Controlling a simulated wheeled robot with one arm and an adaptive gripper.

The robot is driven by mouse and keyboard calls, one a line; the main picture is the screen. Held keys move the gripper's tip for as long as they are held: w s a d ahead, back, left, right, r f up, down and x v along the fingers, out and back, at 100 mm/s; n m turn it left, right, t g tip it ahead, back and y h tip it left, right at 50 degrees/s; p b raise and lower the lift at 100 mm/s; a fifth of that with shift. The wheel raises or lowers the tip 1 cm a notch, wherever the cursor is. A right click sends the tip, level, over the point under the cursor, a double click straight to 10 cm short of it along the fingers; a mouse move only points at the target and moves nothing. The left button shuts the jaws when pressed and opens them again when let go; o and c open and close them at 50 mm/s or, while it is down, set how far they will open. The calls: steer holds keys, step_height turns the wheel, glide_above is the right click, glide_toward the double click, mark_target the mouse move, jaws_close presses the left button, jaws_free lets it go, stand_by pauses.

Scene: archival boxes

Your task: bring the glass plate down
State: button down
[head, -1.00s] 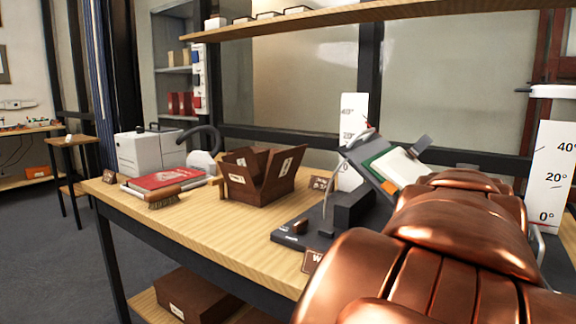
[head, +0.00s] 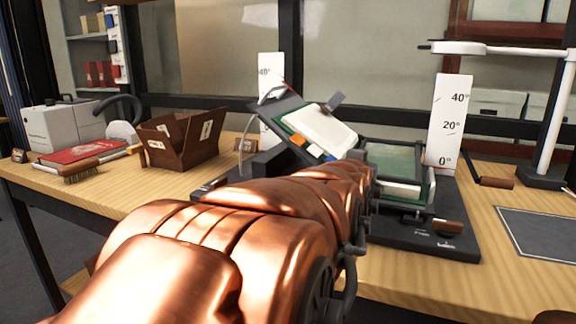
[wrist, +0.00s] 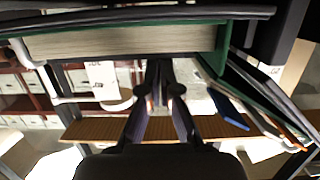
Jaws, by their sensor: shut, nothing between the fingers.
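A dark book cradle (head: 430,238) stands on the table in the head view. Its left wing is tilted up and carries an open book (head: 322,128) with pale pages and a green cover. On the right side, a dark-framed, greenish pane (head: 393,160), which looks like the glass plate, sits over a pale block; its exact tilt is hard to tell. A wood-ended handle (head: 447,227) is at the cradle's front. In the wrist view my gripper (wrist: 158,100) is shut and empty, just below the book's page edge (wrist: 120,42). My arm hides it in the head view.
Angle scales (head: 450,125) stand behind the cradle. A brown box (head: 180,140), a red book (head: 85,152) and a brush (head: 80,170) are on the left. A white stand (head: 553,120) and a dark mat (head: 540,237) are on the right. The front right tabletop is clear.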

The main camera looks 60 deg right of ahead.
steer(key=shift+a+f, duration=0.1)
steer(key=shift+a, duration=0.05)
steer(key=shift+v, duration=3.65)
